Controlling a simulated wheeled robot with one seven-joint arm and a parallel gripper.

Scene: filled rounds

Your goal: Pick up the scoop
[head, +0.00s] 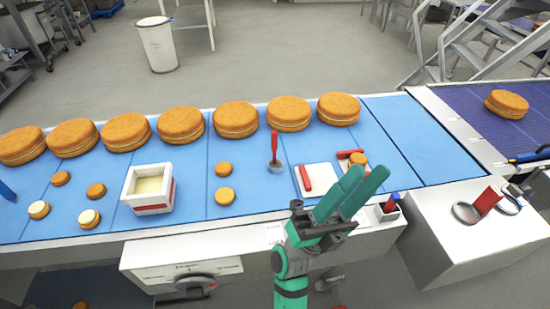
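A tool with an upright red handle and a small round grey end (275,152) stands on the blue belt near the middle; it looks like the scoop. My gripper (368,172) has green fingers and is in front of the belt's near edge, to the right of and nearer than this tool. Its fingertips are apart with nothing seen between them, and it is not touching the tool. The fingers cover part of the belt's front edge.
A white tub of pale filling (139,204) stands left of the tool. Large round cakes (236,119) line the belt's far side, with several small rounds (224,196) nearer. A white board (318,173) with a red-handled item lies beside my fingers. Blue belt is bare at right.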

